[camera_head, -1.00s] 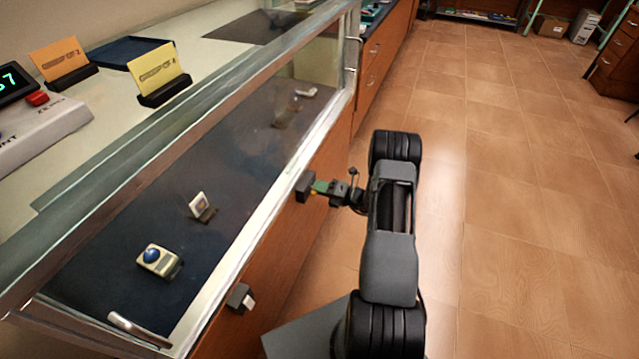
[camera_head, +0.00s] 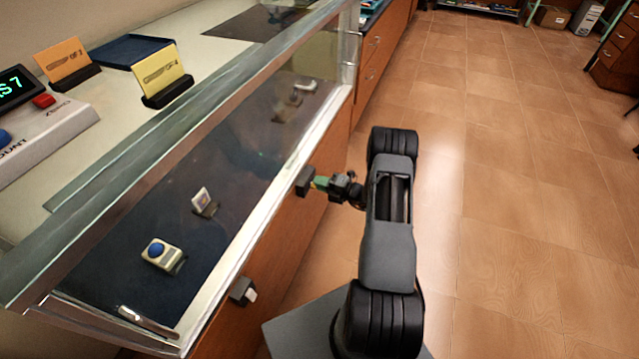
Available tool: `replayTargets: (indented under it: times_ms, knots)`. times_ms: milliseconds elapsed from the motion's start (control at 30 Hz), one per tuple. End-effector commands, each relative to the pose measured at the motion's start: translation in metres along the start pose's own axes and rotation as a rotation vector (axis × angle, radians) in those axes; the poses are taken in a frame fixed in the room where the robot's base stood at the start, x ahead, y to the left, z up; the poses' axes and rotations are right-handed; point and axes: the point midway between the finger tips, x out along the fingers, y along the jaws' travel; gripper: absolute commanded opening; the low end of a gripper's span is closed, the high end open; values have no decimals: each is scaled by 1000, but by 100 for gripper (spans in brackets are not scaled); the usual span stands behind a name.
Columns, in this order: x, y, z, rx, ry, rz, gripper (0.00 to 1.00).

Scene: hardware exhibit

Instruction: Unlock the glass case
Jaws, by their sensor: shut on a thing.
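The glass case (camera_head: 230,130) runs along the counter on the left, with a dark bed and a pale front rail. Two dark lock blocks sit on its wooden front: a far one (camera_head: 305,181) and a near one (camera_head: 243,290) with a pale piece sticking out. My gripper (camera_head: 336,186) is at the far lock block, shut on a small green thing (camera_head: 321,183) that reaches to the block. Whether the green thing is inside the block or only touching it, I cannot tell. A metal handle (camera_head: 130,314) lies at the near end of the glass.
Inside the case are a beige device with a blue ball (camera_head: 162,254), a small white card on a stand (camera_head: 203,201) and items at the far end. Orange (camera_head: 66,62) and yellow (camera_head: 164,73) cards stand on the counter. Tiled floor (camera_head: 510,180) on the right is clear.

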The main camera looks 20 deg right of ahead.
Motion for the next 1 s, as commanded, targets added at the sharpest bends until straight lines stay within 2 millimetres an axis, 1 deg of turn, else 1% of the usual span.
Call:
replayTargets:
  times_ms: [200, 233, 500, 700, 800, 867, 967, 1000]
  knots:
    - [0, -1, -1, 5, 1, -2, 0]
    - [0, -1, -1, 5, 1, -2, 12]
    - [0, -1, -1, 2, 0, -1, 36]
    - [0, 0, 0, 1, 0, -1, 36]
    - [-4, 0, 0, 0, -1, -1, 36]
    - [-10, 0, 0, 1, -3, -1, 36]
    - [-25, 0, 1, 1, -5, -1, 36]
    - [-33, 0, 0, 1, -5, -1, 36]
